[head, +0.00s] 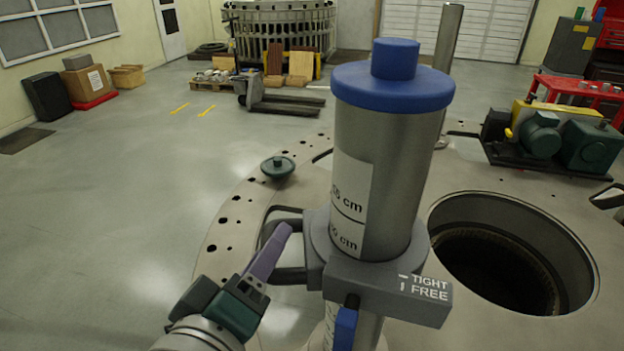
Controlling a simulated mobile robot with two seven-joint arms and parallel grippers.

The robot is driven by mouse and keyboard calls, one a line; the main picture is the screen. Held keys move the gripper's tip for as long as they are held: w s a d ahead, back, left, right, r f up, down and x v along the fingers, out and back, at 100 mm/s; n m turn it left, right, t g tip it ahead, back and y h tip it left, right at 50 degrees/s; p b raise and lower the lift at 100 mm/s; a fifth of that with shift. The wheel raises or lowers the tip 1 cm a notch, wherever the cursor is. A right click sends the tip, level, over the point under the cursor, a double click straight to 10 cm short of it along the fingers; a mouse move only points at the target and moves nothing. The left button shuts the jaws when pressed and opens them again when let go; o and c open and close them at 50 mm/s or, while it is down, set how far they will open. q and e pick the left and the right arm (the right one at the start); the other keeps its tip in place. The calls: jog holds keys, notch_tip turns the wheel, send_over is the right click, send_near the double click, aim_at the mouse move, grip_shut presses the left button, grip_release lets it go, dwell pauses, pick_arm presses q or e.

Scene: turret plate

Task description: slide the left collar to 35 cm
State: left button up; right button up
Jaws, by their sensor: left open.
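The left collar (375,283) is a grey ring with a front block around a thick steel post (395,170). The post has a blue cap (393,82) and a white scale label (350,190). Two marks show just above the collar, ending in "5 cm" and, lower, "0 cm"; their first digits are hard to read. The block reads TIGHT and FREE. Its blue lever (345,328) points down, in line with the FREE mark. A dark loop handle (284,211) sticks out left. My left gripper (278,240) is open, its purple finger at the handle; contact is unclear. My right gripper is out of view.
The post stands on a round plate (228,215) with holes along its rim. A large round opening (510,255) lies to the right. A green knob (278,168) sits on the plate's left, and a second steel post (447,60) stands behind. The floor at left is clear.

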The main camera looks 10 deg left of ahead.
pick_arm(q)
jog(key=shift+w+f, duration=0.1)
jog(key=shift+w, duration=0.4)
grip_shut()
dwell(1.2)
